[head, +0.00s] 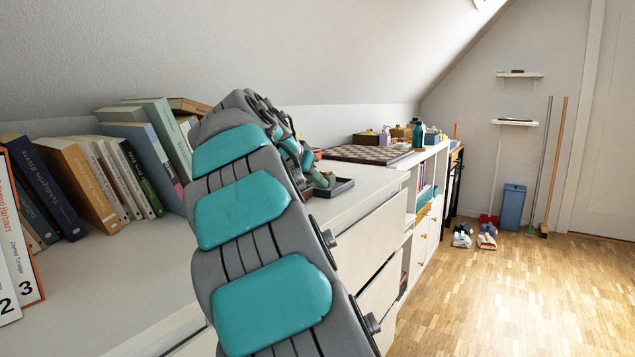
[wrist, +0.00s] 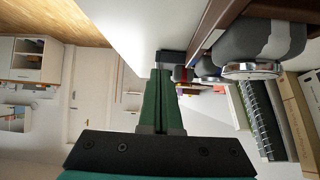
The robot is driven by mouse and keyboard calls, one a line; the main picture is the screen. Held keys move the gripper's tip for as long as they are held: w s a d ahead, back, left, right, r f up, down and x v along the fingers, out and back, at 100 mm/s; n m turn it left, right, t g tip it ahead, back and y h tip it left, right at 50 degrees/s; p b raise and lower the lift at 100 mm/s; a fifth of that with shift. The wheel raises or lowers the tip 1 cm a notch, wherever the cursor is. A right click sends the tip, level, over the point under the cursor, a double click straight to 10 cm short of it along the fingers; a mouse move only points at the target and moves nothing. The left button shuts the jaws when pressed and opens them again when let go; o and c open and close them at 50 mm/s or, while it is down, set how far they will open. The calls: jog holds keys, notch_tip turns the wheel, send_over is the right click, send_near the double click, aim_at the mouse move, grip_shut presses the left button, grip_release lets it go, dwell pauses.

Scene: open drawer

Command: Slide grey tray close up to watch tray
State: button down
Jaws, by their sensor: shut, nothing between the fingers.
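In the head view a dark grey tray (head: 342,188) lies on the white dresser top near its front edge, just past my arm. Small items show at its left side, partly covered by my arm. In the wrist view my gripper (wrist: 163,69) has its green fingers shut together with nothing between them. A dark edge (wrist: 171,57), seemingly the grey tray, shows just beyond the fingertips; I cannot tell whether they touch. The brown watch tray (wrist: 214,27) is close on the right of the fingers, with a watch on a grey cushion (wrist: 262,42).
A row of books (head: 100,180) stands along the wall at left. A chessboard (head: 368,154) lies farther back, with bottles and boxes behind it. The white dresser top (head: 375,180) is clear around the grey tray's right side. Its front edge drops to drawers.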

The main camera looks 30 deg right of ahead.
jog(key=w+d, duration=0.1)
jog(key=d, duration=0.2)
jog(key=w+d, duration=0.1)
jog(key=d, duration=0.2)
jog(key=w+d, duration=0.1)
jog(key=d, duration=0.2)
jog(key=shift+w+d, duration=0.15)
jog(key=shift+w, duration=0.25)
jog(key=shift+f+b, duration=0.3)
jog(key=shift+f, duration=0.55)
jog(key=shift+f, duration=0.1)
jog(key=shift+s+a+f, duration=0.1)
jog(key=shift+s+a, duration=0.1)
jog(key=shift+a, duration=0.25)
jog(key=shift+w+r+p, duration=0.1)
jog(key=shift+r+p, duration=0.2)
jog(key=shift+r, duration=0.4)
jog(key=shift+a, duration=0.1)
jog(key=s+a, duration=0.1)
jog(key=a, duration=0.2)
jog(key=s+a, duration=0.2)
jog(key=a, duration=0.2)
jog(key=s+a, duration=0.1)
jog(key=a, duration=0.3)
jog(key=shift+s+r+b, duration=0.15)
jog(key=shift+s+b, duration=0.15)
jog(key=shift+s, duration=0.1)
